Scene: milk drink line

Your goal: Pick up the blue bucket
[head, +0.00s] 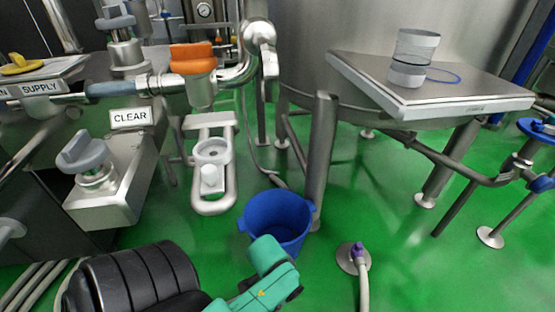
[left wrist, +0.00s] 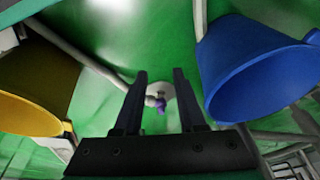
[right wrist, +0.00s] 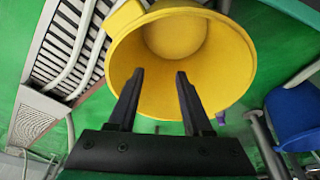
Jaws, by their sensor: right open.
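The blue bucket (head: 278,220) stands on the green floor beside a steel tank leg in the head view, its open top facing up. A teal and black arm link of mine covers part of its lower front. In the left wrist view the blue bucket (left wrist: 250,62) is large, at the right, outside the jaws. My left gripper (left wrist: 160,74) has its fingers apart with nothing between them. My right gripper (right wrist: 159,72) is open, its fingers overlapping the mouth of a yellow bucket (right wrist: 235,62) in view; contact cannot be told. Neither gripper's fingers show in the head view.
The yellow bucket also shows at the left in the left wrist view (left wrist: 38,85). A floor fitting with a purple-tipped hose (head: 357,255) is right of the blue bucket. A steel side table (head: 455,92) stands at right. Pipework with an orange-handled valve (head: 193,58) is at left.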

